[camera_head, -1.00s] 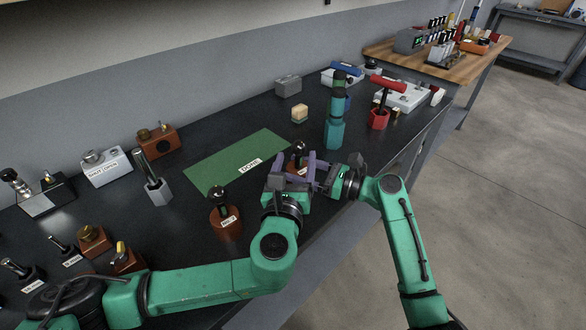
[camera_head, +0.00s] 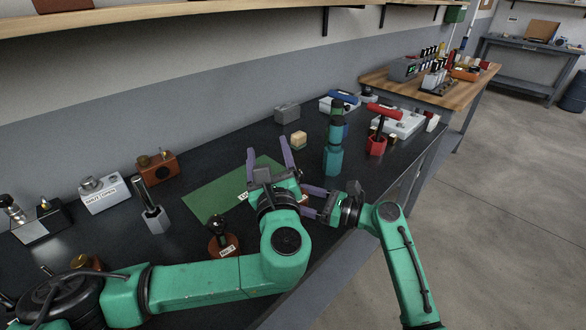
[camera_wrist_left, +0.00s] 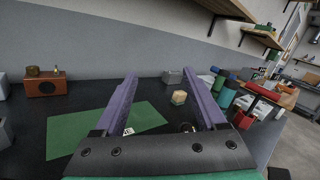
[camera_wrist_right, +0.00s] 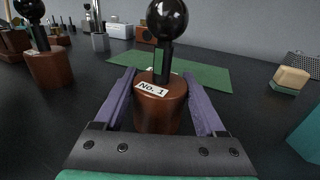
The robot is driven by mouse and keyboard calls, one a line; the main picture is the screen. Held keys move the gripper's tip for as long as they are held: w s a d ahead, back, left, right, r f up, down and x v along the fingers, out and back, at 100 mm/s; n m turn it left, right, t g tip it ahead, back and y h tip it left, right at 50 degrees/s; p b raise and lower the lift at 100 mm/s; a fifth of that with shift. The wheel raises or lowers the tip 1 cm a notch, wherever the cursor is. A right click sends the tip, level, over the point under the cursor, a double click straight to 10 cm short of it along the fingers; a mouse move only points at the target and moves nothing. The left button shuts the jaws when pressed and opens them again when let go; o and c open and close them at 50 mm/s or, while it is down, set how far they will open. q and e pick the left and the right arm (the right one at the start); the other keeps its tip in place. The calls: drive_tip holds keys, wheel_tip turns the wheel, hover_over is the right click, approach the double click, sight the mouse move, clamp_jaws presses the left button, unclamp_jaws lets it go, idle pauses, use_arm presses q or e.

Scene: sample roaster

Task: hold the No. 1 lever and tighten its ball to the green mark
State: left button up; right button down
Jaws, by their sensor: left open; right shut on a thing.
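The No. 1 lever shows in the right wrist view as a brown round base (camera_wrist_right: 160,112) with a white label, a dark upright post and a black ball (camera_wrist_right: 167,18) on top. My right gripper (camera_wrist_right: 160,112) is shut on this base, one purple finger on each side. In the head view my right gripper (camera_head: 313,202) is low over the bench, and the lever is mostly hidden behind my left gripper. My left gripper (camera_head: 268,157) is open and empty, its fingers pointing up and away.
A No. 2 lever (camera_head: 222,246) stands left of my left gripper. A green mat (camera_head: 208,200) lies behind the levers. A wood-coloured block (camera_head: 298,139), a teal bottle-like thing (camera_head: 333,160) and a red-based tool (camera_head: 376,145) stand to the right.

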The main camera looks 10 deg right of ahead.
use_arm(q)
drive_tip(key=s+d+f+m+g+y, duration=0.1)
drive_tip(key=s+d+f, duration=0.6)
drive_tip(key=f, duration=0.1)
drive_tip(key=w, duration=1.2)
drive_tip(key=shift+a, duration=0.3)
drive_tip(key=shift+r, duration=0.1)
drive_tip(key=c, duration=1.1)
clamp_jaws()
